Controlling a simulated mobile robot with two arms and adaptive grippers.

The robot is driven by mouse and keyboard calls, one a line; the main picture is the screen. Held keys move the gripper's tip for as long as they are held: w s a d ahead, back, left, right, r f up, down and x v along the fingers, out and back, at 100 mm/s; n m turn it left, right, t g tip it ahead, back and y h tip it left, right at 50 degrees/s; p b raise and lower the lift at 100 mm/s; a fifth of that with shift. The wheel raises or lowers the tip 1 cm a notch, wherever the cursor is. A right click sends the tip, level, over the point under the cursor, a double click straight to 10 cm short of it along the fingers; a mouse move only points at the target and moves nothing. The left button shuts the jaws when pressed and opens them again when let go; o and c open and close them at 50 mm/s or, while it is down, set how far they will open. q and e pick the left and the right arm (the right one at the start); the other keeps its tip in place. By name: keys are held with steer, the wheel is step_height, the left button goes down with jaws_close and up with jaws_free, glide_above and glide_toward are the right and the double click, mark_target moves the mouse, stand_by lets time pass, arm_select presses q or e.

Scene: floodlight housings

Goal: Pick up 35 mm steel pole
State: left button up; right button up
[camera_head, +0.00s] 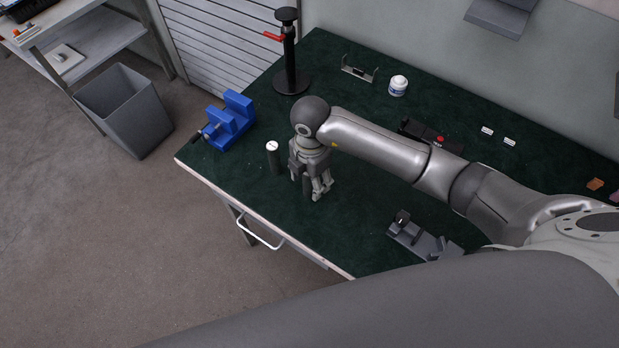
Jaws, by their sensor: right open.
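My right gripper (313,189) points down over the green bench top, near its front left edge. Its fingers are open. A dark upright piece (307,186) shows between the fingers, mostly hidden by them; I cannot tell whether it is a pole or whether the fingers touch it. A short dark cylinder with a white top (272,158) stands upright just left of the gripper, apart from it. I cannot tell from the view which of these is the 35 mm steel pole. My left gripper is not in view.
A blue vise (231,122) sits at the bench's left edge. A black stand with a red lever (291,80) rises behind. A white jar (398,85), a metal bracket (359,70), a black device (432,137) and a grey fixture (420,238) are also on the bench.

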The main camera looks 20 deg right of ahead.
steer(key=c, duration=1.1)
steer(key=shift+r, duration=0.15)
steer(key=shift+c, duration=0.5)
